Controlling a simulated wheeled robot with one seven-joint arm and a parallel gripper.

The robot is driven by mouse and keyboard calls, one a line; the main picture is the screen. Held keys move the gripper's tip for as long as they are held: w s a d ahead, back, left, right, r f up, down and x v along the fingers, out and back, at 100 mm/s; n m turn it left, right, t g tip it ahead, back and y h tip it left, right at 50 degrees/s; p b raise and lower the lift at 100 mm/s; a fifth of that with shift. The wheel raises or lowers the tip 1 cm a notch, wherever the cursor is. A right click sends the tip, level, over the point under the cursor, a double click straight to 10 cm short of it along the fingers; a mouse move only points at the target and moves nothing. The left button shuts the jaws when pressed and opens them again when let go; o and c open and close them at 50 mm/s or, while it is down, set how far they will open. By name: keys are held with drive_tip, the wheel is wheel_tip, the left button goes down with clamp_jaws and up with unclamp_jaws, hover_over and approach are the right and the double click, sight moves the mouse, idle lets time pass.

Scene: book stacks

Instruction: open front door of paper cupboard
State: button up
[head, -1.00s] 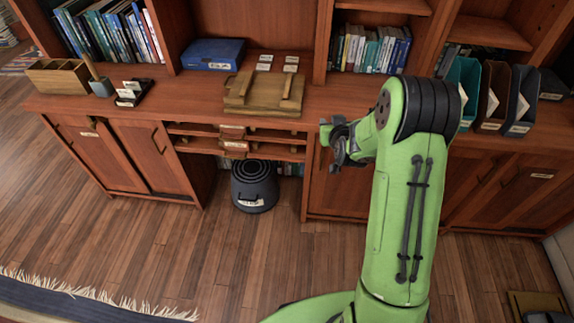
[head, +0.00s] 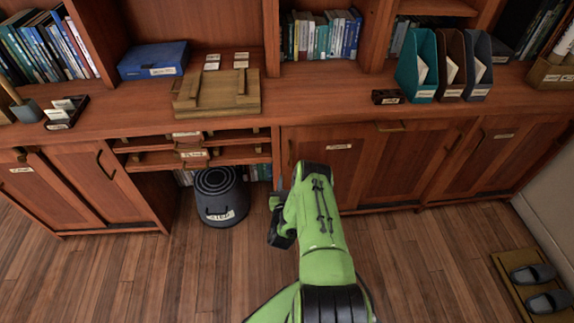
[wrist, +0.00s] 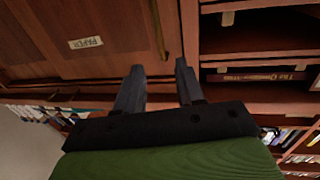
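The paper cupboard door (head: 352,175) is a shut reddish wood panel in the counter's base, right of the open shelves. Its white label (head: 339,146) shows upside down as "PAPER" in the wrist view (wrist: 86,43). A vertical brass handle (wrist: 158,28) is on the door near its edge with the shelves. My gripper (wrist: 157,72) is open, its two dark fingers apart and empty, pointing toward the door with the handle's line between them. The handle looks beyond the fingertips; the exact gap is unclear. In the head view my gripper (head: 277,204) is low before the door's left edge, partly hidden by my arm.
A dark waste bin (head: 220,196) stands left of my gripper under the open shelves (head: 200,158). Other shut cupboard doors (head: 490,155) are to the right. Slippers on a mat (head: 520,281) lie at the right. The wooden floor before the cupboard is clear.

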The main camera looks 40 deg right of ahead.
sight(290, 156)
drive_tip(key=b+x, duration=0.3)
drive_tip(key=x, duration=0.6)
drive_tip(key=shift+w+d, duration=0.2)
drive_tip(key=shift+w, duration=0.05)
drive_tip(key=shift+w+d, duration=0.4)
clamp_jaws()
